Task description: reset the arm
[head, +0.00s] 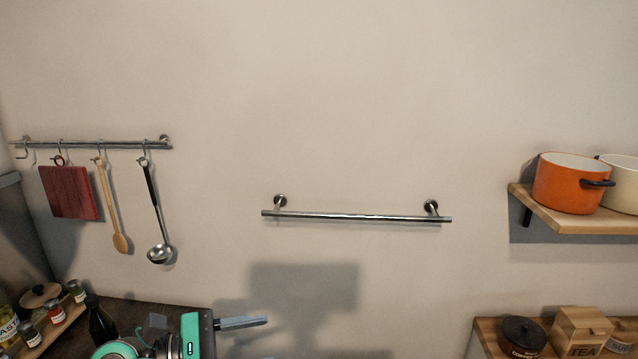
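My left arm, with teal and dark parts, comes in at the bottom left of the head view. Its gripper (262,321) points right, with grey-blue fingers seen from the side. I cannot tell whether the fingers are apart or together. Nothing is seen held at the fingertips. My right arm and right gripper are not in view.
A metal rail (355,216) is fixed to the wall. At left, another rail holds a red board (69,192), wooden spoon (112,210) and ladle (158,225). Right shelves hold an orange pot (570,184) and tea box (581,331). A dark bottle (101,322) stands near my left arm.

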